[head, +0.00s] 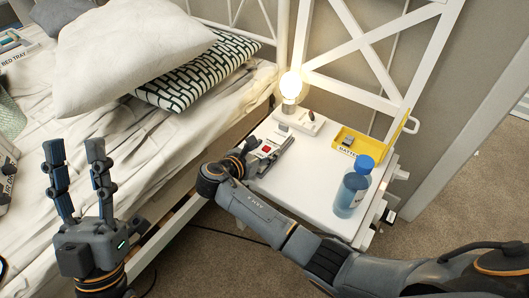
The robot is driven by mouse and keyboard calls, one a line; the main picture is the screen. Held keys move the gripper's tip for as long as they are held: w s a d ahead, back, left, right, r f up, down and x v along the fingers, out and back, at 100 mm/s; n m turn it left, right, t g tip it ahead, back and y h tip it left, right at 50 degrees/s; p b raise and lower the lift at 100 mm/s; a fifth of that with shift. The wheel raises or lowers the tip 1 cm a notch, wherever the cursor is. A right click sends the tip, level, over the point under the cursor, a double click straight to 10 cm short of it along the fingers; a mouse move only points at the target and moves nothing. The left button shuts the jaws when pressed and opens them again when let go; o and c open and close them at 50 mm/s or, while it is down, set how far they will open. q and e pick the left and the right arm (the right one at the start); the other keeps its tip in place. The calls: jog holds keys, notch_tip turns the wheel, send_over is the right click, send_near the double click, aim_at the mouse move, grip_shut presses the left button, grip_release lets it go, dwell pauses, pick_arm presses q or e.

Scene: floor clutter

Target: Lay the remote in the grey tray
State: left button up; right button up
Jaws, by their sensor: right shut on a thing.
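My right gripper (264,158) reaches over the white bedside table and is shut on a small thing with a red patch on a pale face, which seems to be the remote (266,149). The fingers and wrist hide much of it, and I cannot tell whether it touches the tabletop. A tray labelled BED TRAY (16,54), which seems to be the grey tray, lies on the bed at the upper left, cut by the picture edge. Small things show in it. My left gripper (75,152) is open and empty, fingers upward, in front of the bed.
The bedside table (292,190) also bears a lit bulb lamp (291,88), a yellow labelled tray (362,146) with a small thing in it, and a blue-capped bottle (352,188) near my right forearm. Pillows (130,50) lie on the bed.

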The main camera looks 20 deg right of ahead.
jog(key=shift+f, duration=0.1)
dwell(0.3)
jog(key=o, duration=1.5)
jog(key=shift+f, duration=0.1)
jog(key=shift+o, duration=0.2)
